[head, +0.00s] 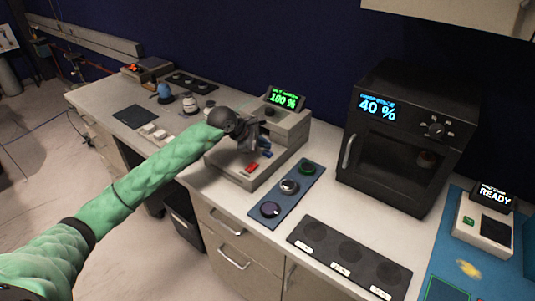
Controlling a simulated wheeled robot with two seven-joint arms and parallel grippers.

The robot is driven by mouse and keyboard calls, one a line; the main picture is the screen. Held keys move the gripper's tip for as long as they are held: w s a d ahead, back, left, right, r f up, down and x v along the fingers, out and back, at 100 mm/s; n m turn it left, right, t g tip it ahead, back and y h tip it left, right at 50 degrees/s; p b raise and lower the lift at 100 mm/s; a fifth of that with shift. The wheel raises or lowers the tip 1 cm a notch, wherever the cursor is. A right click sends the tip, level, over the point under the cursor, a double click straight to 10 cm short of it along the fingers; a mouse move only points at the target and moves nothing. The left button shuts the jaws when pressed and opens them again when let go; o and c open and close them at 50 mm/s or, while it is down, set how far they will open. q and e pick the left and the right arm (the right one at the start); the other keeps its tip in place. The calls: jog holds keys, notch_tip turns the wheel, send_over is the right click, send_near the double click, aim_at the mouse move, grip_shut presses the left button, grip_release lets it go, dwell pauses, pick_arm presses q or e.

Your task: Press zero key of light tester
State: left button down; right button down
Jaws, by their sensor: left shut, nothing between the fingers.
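The light tester, a beige device (240,178) with a raised back part and a green display (285,97) reading 100 %, stands on the counter at the picture's middle. A red key (252,168) and a blue key (266,154) show on its front right. I cannot read which is the zero key. My left gripper (257,142) is shut and empty, over the tester's front part, close to the blue key. It hides part of the tester's top. I cannot tell whether it touches a key. My right gripper is not in view.
A blue strip with several round pieces (289,187) and a black plate (348,258) lie right of the tester. A black oven (405,135) showing 40 % stands behind them. A small device (484,222) reading READY is at far right. Small vessels (189,103) stand left.

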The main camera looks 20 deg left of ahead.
aim_at(264, 154)
pick_arm(q)
jog(key=shift+r, duration=2.3)
